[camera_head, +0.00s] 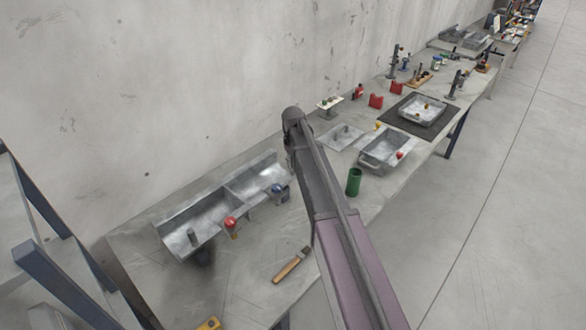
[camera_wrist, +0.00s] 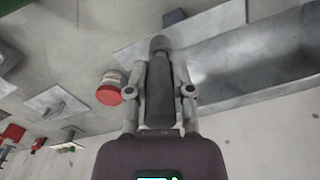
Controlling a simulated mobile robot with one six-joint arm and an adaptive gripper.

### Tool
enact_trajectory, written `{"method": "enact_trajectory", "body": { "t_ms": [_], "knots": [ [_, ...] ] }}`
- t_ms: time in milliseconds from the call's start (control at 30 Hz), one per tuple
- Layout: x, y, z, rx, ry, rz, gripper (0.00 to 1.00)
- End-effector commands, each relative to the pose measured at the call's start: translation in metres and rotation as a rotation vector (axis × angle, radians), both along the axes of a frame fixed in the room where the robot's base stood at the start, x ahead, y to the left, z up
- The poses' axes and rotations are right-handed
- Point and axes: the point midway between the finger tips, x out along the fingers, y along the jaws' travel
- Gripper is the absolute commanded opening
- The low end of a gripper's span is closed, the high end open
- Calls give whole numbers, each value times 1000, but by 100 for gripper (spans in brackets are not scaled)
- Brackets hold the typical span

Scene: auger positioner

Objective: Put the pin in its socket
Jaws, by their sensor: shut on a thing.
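My gripper (camera_wrist: 160,62) is in the middle of the wrist view, its two grey fingers shut on a slim piece between them. In the head view my arm covers the gripper and the held piece. I cannot tell which thing is the socket. A long grey two-part tray (camera_head: 222,203) lies by the wall on the near bench; it also shows at the right of the wrist view (camera_wrist: 250,62).
A red-topped piece (camera_head: 230,223) and a blue-topped piece (camera_head: 279,189) stand by the tray. A red-and-white jar (camera_wrist: 110,88) is left of my fingers. A green cup (camera_head: 354,182), a handled tray (camera_head: 384,152) and a brush (camera_head: 291,265) are nearby. The bench front is mostly bare.

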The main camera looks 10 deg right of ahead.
Motion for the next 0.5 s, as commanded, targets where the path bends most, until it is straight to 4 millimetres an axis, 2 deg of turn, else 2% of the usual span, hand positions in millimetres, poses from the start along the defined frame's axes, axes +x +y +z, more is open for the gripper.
{"method": "enact_trajectory", "body": {
  "t_ms": [100, 500],
  "knots": [
    [0, 1, -9, 0, 0, 1, 0],
    [0, 1, -9, 0, 0, 1, 0]
  ]
}}
